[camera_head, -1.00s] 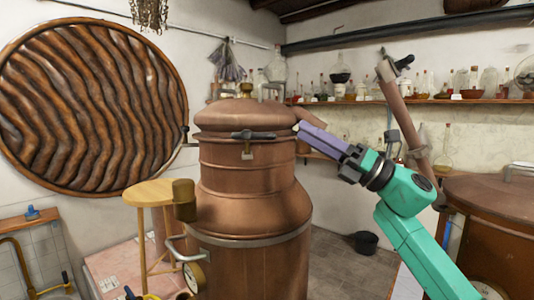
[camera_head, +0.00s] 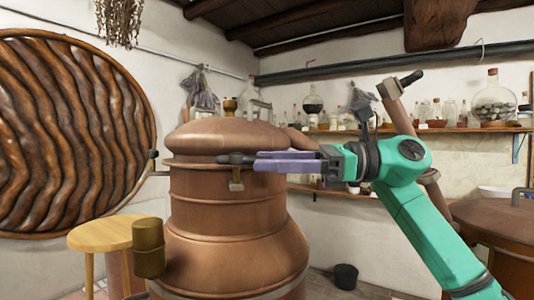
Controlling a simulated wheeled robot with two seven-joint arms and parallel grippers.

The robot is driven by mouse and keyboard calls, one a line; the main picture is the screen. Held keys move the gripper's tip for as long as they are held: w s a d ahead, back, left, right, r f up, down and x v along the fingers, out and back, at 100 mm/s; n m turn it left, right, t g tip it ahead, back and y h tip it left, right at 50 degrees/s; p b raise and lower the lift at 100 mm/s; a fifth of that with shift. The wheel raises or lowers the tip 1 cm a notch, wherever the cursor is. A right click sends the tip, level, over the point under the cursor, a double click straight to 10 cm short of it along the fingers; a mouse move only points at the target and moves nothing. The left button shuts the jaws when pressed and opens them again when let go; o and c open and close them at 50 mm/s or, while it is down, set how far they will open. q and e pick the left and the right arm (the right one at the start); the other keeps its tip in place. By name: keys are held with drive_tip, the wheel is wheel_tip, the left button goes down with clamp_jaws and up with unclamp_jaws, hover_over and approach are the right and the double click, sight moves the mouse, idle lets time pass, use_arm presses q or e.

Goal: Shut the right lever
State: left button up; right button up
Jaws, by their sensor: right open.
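The copper still (camera_head: 230,205) stands in the middle of the view with its domed lid on. A dark lever (camera_head: 232,158) lies roughly level across the front of the lid's rim, above a small brass latch plate (camera_head: 236,185). My right gripper (camera_head: 256,161) comes in from the right with its purple fingers pointing left, open. Its fingertips are at the lever's right end and hide part of it; I cannot tell whether they touch it. Another dark knob-ended lever (camera_head: 153,155) sticks out at the still's left side. My left gripper is out of view.
A round wooden stool (camera_head: 100,234) stands left of the still, with a brass cylinder (camera_head: 148,247) in front. Another copper vessel (camera_head: 495,220) stands at the right. A dark bucket (camera_head: 346,276) is on the floor behind. Shelves with bottles (camera_head: 494,100) line the back wall.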

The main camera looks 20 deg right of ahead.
drive_tip(key=shift+a, duration=0.25)
drive_tip(key=shift+d, duration=0.15)
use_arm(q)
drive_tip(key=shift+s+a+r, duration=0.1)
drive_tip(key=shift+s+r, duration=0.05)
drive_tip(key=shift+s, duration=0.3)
use_arm(e)
clamp_jaws()
